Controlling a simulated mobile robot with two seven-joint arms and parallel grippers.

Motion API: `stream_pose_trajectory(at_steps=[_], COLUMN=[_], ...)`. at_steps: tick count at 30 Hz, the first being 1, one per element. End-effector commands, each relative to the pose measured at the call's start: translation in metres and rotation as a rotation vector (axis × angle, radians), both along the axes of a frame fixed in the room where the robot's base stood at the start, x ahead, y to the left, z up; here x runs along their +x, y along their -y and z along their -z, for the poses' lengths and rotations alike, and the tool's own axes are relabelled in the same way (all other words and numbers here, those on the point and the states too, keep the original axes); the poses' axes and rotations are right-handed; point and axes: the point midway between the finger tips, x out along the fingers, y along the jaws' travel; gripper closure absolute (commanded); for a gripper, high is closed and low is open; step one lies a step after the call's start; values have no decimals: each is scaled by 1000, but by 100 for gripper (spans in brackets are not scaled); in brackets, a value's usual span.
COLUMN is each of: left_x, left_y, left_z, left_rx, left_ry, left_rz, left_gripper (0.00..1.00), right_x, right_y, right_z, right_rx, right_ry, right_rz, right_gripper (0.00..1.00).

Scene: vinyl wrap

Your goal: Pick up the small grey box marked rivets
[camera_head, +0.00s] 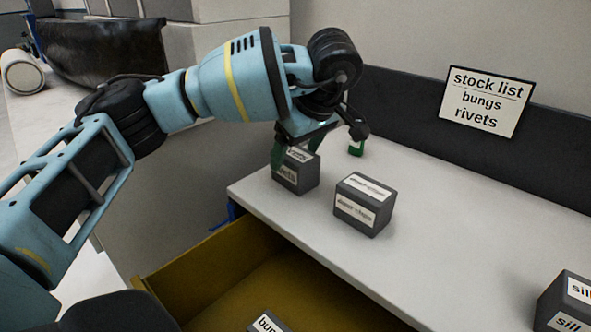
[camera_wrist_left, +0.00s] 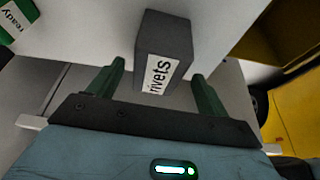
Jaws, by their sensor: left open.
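The small grey box marked rivets (camera_head: 298,177) stands on the left end of the white worktop, with white labels on its top and front. In the left wrist view the rivets box (camera_wrist_left: 165,50) lies between the green fingers, with a gap on each side. My left gripper (camera_head: 296,150) is open at the box, its fingers reaching down on either side of it; it also shows in the left wrist view (camera_wrist_left: 158,85). The gripper partly covers the box's top in the head view. My right gripper is not in view.
Another grey labelled box (camera_head: 364,205) stands just right of the rivets box. A box marked sill (camera_head: 566,303) is at the right edge. A box marked bungs (camera_head: 268,322) is in the open yellow drawer (camera_head: 222,268). A stock list sign (camera_head: 487,101) leans behind.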

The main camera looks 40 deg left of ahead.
Motion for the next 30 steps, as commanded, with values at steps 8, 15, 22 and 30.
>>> stream_pose_trajectory(at_steps=[8,15,22,30], left_x=[4,5,5,5], left_y=[-9,-17,-17,-17], left_z=[33,48,48,48], left_rx=[-1,0,0,0], left_ry=[-4,-1,1,1], left_rz=[-1,0,0,0], left_gripper=[22,22,23,58], right_x=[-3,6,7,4], right_y=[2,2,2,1], right_z=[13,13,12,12], right_rx=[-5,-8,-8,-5], right_ry=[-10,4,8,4], right_rz=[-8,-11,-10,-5], right_gripper=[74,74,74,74])
